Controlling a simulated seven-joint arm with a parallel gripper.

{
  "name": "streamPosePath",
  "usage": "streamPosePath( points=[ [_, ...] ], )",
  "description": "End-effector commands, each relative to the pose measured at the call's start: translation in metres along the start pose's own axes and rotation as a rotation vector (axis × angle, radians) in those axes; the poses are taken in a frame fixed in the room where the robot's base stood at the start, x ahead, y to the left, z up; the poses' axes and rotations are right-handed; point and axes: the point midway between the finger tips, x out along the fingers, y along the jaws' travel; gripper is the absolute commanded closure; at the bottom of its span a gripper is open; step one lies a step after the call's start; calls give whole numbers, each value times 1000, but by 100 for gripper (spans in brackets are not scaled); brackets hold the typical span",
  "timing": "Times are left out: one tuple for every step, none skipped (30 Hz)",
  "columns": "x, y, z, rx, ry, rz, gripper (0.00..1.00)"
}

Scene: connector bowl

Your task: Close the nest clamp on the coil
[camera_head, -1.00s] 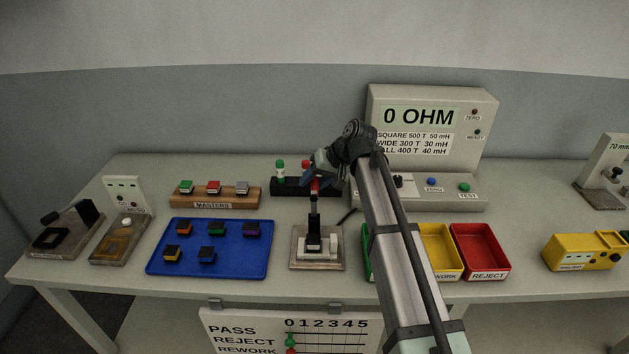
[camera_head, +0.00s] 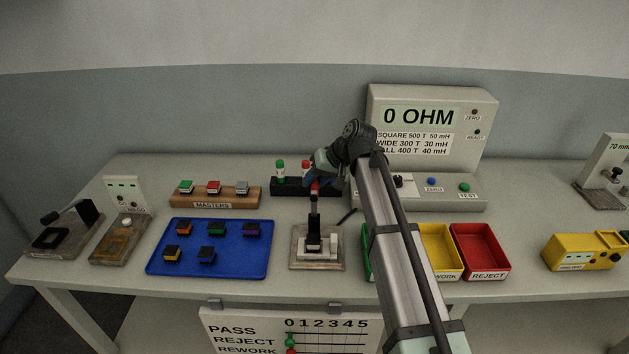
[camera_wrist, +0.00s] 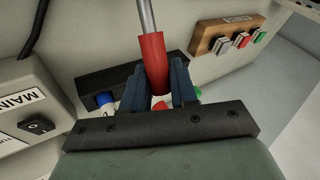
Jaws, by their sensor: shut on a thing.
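The nest clamp (camera_head: 330,262) stands on the bench in the middle, on a small square base with a white block and a dark part. Its lever points up and ends in a red grip (camera_head: 315,187). In the wrist view the red grip (camera_wrist: 153,62) on a grey rod sits between the two dark blue fingers. My gripper (camera_head: 317,178) is shut on this grip; it also shows in the wrist view (camera_wrist: 157,85). The coil cannot be told clearly from the dark clamp parts in the nest.
A black rack (camera_head: 290,187) with green- and red-topped pieces stands just behind my gripper. A blue tray (camera_head: 160,262) with several coils lies left of the clamp. Yellow (camera_head: 455,272) and red (camera_head: 486,276) bins are to the right. The meter (camera_head: 430,110) stands behind.

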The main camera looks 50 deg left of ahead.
Motion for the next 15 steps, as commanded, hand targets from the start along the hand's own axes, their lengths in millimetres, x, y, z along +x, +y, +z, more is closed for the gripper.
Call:
streamPosePath(
  points=[
    [0, 0, 0, 0, 0, 0, 100],
    [0, 0, 0, 0, 0, 0, 100],
    [0, 0, 0, -1, 2, 1, 100],
    [-1, 0, 0, -2, 3, 1, 100],
    [-1, 0, 1, -3, 6, 1, 100],
    [-1, -1, 1, -7, 11, 2, 100],
    [-2, -1, 1, -10, 16, 3, 100],
    [-3, -2, 2, -14, 22, 4, 100],
    [-4, -2, 3, -21, 32, 6, 100],
    [-5, -3, 3, -27, 42, 8, 100],
    [-6, -4, 4, -34, 53, 10, 100],
    [-7, -5, 5, -44, 69, 13, 100],
    [-9, -6, 6, -54, 84, 16, 100],
    [-10, -7, 7, -64, 99, 18, 100],
    [-12, -9, 8, -78, 123, 23, 100]
  ],
)
